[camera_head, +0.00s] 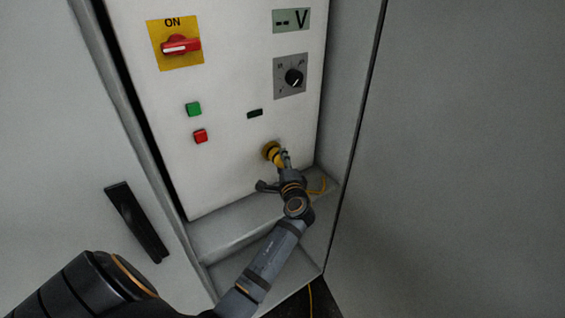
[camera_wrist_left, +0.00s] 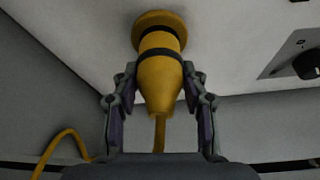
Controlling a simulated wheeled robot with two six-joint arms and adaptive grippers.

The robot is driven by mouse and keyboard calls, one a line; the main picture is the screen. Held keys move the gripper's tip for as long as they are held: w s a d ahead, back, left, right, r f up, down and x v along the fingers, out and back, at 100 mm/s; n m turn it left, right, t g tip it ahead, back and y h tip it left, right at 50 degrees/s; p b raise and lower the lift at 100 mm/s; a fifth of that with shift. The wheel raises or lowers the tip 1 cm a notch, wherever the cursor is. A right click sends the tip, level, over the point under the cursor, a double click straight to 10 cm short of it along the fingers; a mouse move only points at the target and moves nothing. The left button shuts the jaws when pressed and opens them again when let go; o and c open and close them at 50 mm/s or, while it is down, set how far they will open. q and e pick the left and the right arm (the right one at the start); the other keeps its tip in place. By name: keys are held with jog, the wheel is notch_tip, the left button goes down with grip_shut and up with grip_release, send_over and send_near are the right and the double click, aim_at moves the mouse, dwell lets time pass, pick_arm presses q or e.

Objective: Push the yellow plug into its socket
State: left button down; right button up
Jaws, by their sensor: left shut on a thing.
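The yellow plug (camera_wrist_left: 160,83) has a black band and a yellow cable at its rear. My left gripper (camera_wrist_left: 160,92) is shut on it, one finger on each side. The plug's front end meets the round yellow socket (camera_wrist_left: 158,22) on the white panel; I cannot tell how deep it sits. In the head view the socket (camera_head: 271,150) is low on the panel, and my left gripper (camera_head: 284,160) partly hides the plug. My right gripper is not in view.
The white panel (camera_head: 230,180) carries a red switch (camera_head: 180,46) on a yellow plate, a black knob (camera_head: 293,77), a green button (camera_head: 193,109) and a red button (camera_head: 200,136). Grey cabinet walls stand on both sides. The yellow cable (camera_wrist_left: 62,142) hangs in a loop at left.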

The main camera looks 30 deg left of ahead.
pick_arm(q)
jog(key=shift+w+a, duration=0.15)
jog(key=shift+a, duration=0.2)
jog(key=c, duration=0.6)
grip_release()
jog(key=shift+c, duration=0.2)
